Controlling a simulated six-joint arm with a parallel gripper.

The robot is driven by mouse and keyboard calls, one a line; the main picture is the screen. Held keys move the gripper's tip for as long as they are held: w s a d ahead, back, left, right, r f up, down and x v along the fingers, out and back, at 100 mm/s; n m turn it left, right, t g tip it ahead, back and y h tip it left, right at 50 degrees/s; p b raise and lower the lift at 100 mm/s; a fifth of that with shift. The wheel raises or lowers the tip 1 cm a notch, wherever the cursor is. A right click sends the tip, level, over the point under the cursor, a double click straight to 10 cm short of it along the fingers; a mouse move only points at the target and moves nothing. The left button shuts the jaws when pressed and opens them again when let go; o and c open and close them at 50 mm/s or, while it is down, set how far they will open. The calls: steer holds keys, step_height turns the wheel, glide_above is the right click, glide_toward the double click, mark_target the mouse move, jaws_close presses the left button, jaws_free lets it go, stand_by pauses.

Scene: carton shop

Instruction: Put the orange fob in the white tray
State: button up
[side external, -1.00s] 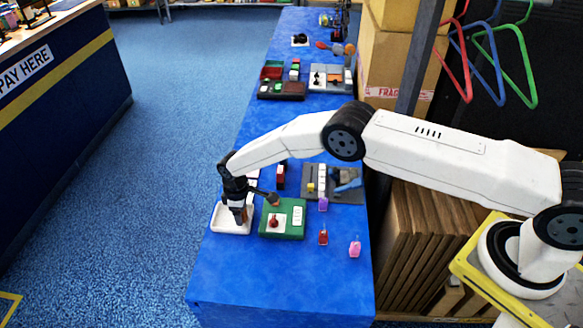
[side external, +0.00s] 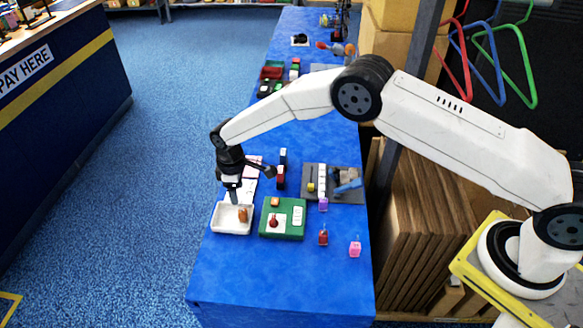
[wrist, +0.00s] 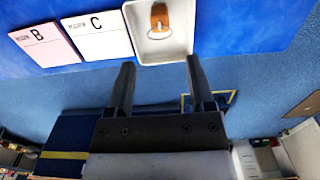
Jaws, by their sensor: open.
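The orange fob (side external: 242,215) lies inside the white tray (side external: 219,228) on the blue table. In the wrist view the fob (wrist: 158,13) shows on the floor of the tray (wrist: 186,30), with a thin metal ring by it. My gripper (side external: 234,200) is above the tray, raised clear of the fob. In the wrist view its two fingers (wrist: 160,62) are spread apart with nothing between them.
A green board (side external: 270,232) with a red knob stands right of the tray. Cards marked B (wrist: 46,42) and C (wrist: 98,34) lie beside the tray. Red (side external: 323,238), pink (side external: 355,249) and purple (side external: 323,204) fobs lie to the right. The table front is clear.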

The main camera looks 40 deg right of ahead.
steer(key=shift+r, duration=1.55)
steer(key=s+d+r+m+t, duration=0.1)
steer(key=s+d+r+m, duration=0.4)
steer(key=s+d+r, duration=0.6)
steer(key=s+d+r+m, duration=0.1)
steer(key=s+d, duration=0.3)
steer(key=s, duration=0.4)
steer(key=s+d+r+m+t, duration=0.1)
steer(key=s+d+r+m, duration=0.1)
steer(key=s, duration=0.6)
steer(key=shift+s+d+r+m+t, duration=0.15)
steer(key=shift+s+d+m+t, duration=0.25)
steer(key=shift+d, duration=0.85)
